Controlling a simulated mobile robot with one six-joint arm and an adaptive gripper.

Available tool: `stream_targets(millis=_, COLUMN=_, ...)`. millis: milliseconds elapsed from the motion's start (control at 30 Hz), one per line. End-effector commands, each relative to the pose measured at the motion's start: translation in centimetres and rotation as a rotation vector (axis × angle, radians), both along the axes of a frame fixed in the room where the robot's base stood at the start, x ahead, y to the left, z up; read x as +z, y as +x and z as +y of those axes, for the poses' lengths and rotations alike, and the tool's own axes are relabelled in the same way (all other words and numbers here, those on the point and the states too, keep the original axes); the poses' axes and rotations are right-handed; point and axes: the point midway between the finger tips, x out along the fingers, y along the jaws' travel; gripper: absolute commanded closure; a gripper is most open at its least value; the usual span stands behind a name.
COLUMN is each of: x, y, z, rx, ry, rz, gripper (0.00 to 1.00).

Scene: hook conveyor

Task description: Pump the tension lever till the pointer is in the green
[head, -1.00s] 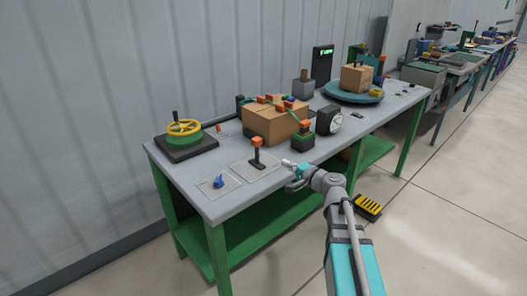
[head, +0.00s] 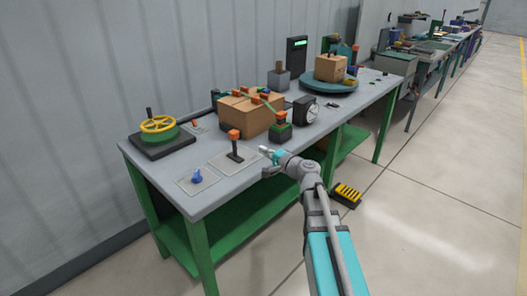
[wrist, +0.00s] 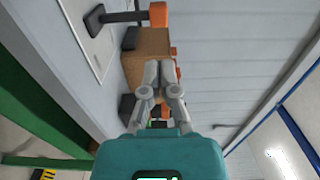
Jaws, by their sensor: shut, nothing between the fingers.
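An upright lever with a black stem and orange grip (head: 233,135) stands on a grey plate near the table's front edge. It also shows at the top of the wrist view, with its orange grip (wrist: 158,15). A round white-faced gauge (head: 312,113) stands farther right; its pointer and any green zone are too small to read. A green block with an orange top (head: 281,131) stands between box and gauge. My gripper (head: 264,150) is shut and empty, just right of the lever and apart from it. Its closed fingers (wrist: 158,68) show in the wrist view.
A strapped cardboard box (head: 247,117) stands behind the lever. A blue knob (head: 197,177) sits on a plate at the left front, with a yellow handwheel (head: 159,125) behind. A turntable (head: 328,82) holds another box. A yellow-black pedal (head: 347,195) lies on the floor.

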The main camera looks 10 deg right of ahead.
Motion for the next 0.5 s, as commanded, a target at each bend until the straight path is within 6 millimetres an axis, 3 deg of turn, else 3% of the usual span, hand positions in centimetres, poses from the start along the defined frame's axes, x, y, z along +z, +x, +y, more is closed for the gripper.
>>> stream_targets(millis=500, x=0.0, y=6.6, z=4.4, rx=0.001, ry=0.000, rz=0.000, gripper=1.00)
